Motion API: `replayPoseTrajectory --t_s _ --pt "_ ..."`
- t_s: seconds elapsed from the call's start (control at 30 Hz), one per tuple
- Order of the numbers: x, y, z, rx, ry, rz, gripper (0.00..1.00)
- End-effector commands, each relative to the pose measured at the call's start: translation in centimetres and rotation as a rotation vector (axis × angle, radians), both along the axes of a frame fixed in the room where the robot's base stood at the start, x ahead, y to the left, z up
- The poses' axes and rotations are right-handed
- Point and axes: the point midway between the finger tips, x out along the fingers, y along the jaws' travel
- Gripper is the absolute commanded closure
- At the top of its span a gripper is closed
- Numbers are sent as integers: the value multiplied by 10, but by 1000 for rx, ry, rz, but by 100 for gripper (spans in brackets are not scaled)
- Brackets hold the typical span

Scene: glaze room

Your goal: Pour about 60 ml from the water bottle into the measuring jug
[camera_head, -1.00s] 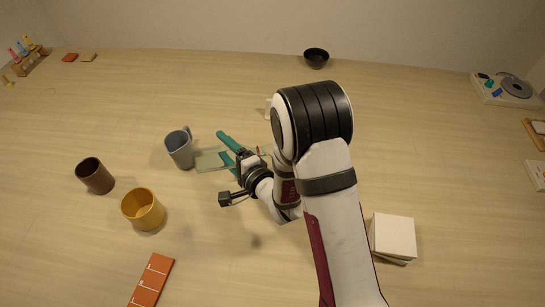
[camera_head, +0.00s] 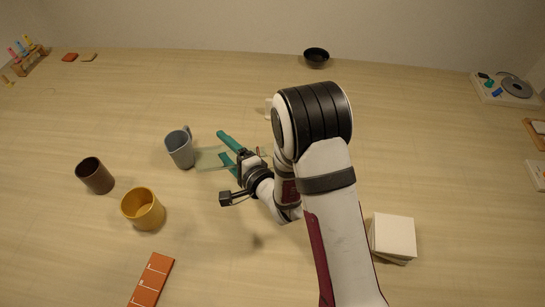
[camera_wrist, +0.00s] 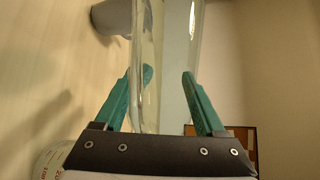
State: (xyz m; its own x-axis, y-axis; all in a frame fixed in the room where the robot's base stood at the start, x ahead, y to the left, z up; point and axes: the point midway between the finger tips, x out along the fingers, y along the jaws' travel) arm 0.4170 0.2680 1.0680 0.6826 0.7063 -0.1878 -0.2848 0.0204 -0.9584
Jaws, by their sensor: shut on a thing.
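My gripper (camera_head: 223,146) is shut on a clear, see-through water bottle (camera_wrist: 172,60), which passes between the teal fingers. In the head view the bottle (camera_head: 208,159) lies close to level, its left end against or over the right side of a grey handled jug (camera_head: 181,151). I cannot tell whether water is flowing, or the level inside the jug.
A brown cup (camera_head: 95,176) and a yellow mug (camera_head: 143,210) stand left and in front of the jug. An orange marked strip (camera_head: 151,280) lies at the front, a pale square stack (camera_head: 393,237) to the right. A black bowl (camera_head: 316,57) is at the back.

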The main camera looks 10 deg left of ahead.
Motion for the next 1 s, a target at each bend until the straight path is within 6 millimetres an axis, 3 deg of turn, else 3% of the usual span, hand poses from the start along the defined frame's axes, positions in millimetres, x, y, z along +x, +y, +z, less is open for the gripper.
replayPoseTrajectory --t_s 0.47,0.53,0.63,1.0 --pt "0 0 1 10 3 0 97" --pt "-2 4 5 -142 -61 3 97" --pt "-5 8 -21 -364 -138 5 97" --pt "-4 7 -33 -491 -190 0 97"
